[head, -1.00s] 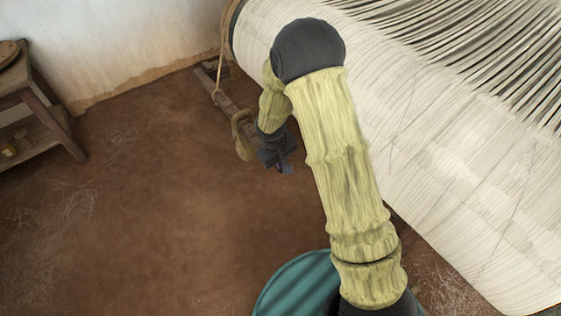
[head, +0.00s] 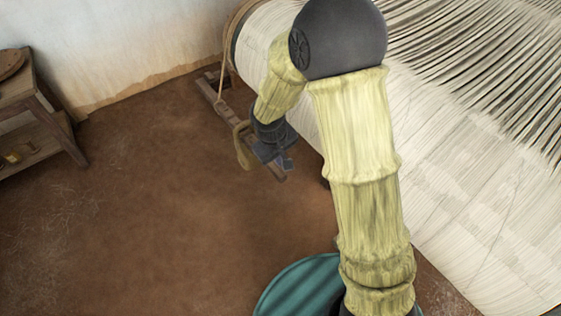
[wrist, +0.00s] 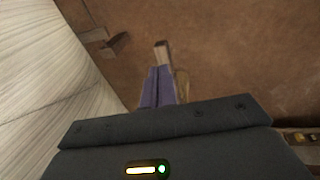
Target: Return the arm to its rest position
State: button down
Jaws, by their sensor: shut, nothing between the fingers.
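My arm rises from the bottom of the head view, bends at a dark elbow joint near the top and hangs down to the left. My gripper (head: 283,164) is at its lower end, above the brown floor and left of the loom's cloth roll. In the wrist view, the purple-blue fingers of my gripper (wrist: 158,86) are together with nothing between them. The gripper hides part of a wooden bar and a tan hanging piece behind it.
The large roll of pale warp threads (head: 455,160) fills the right side. A wooden bar (head: 208,90) and a tan looped piece (head: 242,150) lie behind the gripper. A wooden table (head: 45,110) stands at far left. The floor (head: 150,210) at left is clear.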

jog(key=shift+s+r, duration=0.1)
jog(key=shift+r, duration=0.3)
jog(key=s+d+r+m+y, duration=0.1)
jog(key=s+d+r+m, duration=0.7)
jog(key=s+d, duration=0.55)
notch_tip(320, 180, up, 19)
jog(key=n+p, duration=0.1)
jog(key=p, duration=1.7)
jog(key=shift+w+t, duration=0.3)
jog(key=shift+w, duration=0.15)
jog(key=shift+f, duration=0.15)
